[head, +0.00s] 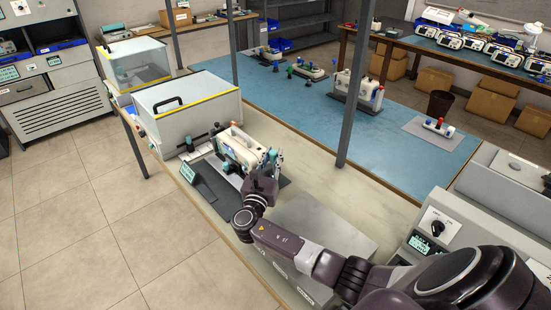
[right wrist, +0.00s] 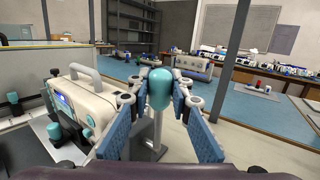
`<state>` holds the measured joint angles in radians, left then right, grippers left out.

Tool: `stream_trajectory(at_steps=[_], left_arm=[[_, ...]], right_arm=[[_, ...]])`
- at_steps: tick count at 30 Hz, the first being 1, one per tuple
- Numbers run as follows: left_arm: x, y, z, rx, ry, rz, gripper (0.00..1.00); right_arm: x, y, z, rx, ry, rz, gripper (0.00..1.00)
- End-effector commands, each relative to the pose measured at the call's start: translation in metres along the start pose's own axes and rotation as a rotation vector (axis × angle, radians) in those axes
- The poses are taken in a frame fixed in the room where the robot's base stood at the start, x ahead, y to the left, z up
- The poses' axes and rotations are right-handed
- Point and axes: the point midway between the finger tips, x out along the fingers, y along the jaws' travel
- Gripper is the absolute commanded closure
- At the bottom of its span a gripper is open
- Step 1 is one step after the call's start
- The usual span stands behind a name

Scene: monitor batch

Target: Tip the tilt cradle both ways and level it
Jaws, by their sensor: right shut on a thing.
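The tilt cradle (head: 282,183) stands on the near bench and bears a cream monitor with a carry handle (head: 240,148). The monitor also shows at the left of the right wrist view (right wrist: 93,103). I cannot tell for sure whether the cradle is level or tilted. My right gripper (head: 270,162) is at the cradle's right end. In the right wrist view its blue-padded fingers (right wrist: 160,100) are shut around a teal rounded knob (right wrist: 159,82) on a grey post. My left gripper is out of view.
A clear-fronted case with a yellow edge (head: 188,103) stands just behind the cradle. A small tilted display (head: 188,172) sits at its left. A grey upright post (head: 354,90) rises at the bench's back edge. The blue mat (head: 300,115) beyond has free room.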

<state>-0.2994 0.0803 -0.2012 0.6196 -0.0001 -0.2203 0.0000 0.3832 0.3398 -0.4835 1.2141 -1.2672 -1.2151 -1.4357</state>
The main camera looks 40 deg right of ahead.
Motion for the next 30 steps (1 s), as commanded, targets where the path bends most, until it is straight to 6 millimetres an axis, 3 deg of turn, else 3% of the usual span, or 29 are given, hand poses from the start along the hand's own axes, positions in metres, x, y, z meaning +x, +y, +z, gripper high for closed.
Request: stream_trajectory(at_steps=[20,21,26,30], left_arm=[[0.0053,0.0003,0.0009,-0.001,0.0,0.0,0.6],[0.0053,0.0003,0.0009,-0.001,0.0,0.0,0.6],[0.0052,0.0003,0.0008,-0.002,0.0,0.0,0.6],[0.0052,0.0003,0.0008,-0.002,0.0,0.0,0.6]], right_arm=[[-0.0038,0.0022,-0.0014,-0.02,-0.025,0.002,1.0],[-0.0038,0.0022,-0.0014,-0.02,-0.025,0.002,0.79],[-0.0035,0.0021,-0.001,-0.02,-0.025,0.002,0.63],[-0.0033,0.0021,-0.0006,-0.019,-0.026,0.001,0.63]])
